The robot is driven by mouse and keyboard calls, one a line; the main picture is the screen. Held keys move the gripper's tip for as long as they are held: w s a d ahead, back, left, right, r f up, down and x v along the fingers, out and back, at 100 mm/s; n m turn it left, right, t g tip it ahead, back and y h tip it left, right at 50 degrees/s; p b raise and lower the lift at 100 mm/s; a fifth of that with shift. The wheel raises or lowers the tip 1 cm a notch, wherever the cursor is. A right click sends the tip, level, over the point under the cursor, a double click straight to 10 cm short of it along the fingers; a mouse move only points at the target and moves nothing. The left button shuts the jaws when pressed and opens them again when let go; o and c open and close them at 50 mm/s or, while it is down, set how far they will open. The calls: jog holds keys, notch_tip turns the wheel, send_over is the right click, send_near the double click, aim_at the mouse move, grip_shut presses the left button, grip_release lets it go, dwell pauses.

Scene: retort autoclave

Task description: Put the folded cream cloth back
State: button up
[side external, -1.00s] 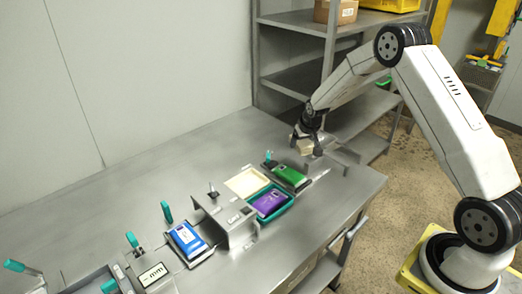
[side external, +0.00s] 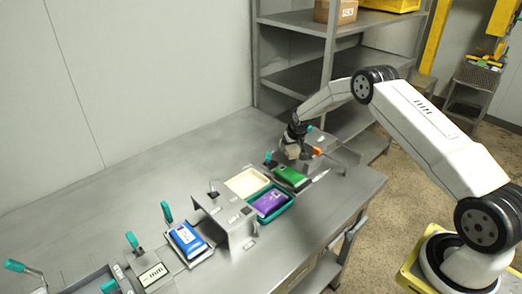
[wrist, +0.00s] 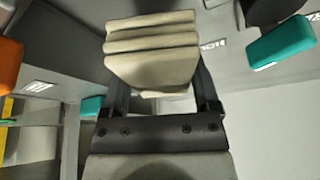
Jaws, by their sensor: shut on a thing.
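The folded cream cloth (wrist: 150,52) is a layered stack held between the two fingers of my gripper (wrist: 160,85) in the wrist view. In the side view my gripper (side external: 293,147) is shut on the cloth (side external: 292,152), above the far right part of the steel bench, beside a grey fixture. The cloth's contact with anything below cannot be told.
A green pouch (side external: 291,178), a purple pouch (side external: 269,201) in a teal tray and a cream tray (side external: 246,182) lie nearer. An orange part (side external: 317,151) is close right of my gripper. A teal handle (wrist: 281,42) shows in the wrist view. The bench's back left is clear.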

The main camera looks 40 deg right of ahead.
aim_at(295, 150)
jog(key=shift+w+f, duration=0.2)
jog(key=shift+f, duration=1.55)
jog(key=shift+f, duration=0.15)
jog(key=o, duration=0.9)
jog(key=shift+o, duration=0.2)
jog(key=shift+r, duration=0.2)
jog(key=v, duration=1)
jog(key=shift+r, duration=0.3)
jog(key=shift+s+a+r, duration=0.1)
jog(key=shift+s+r, duration=0.25)
jog(key=shift+r, duration=0.25)
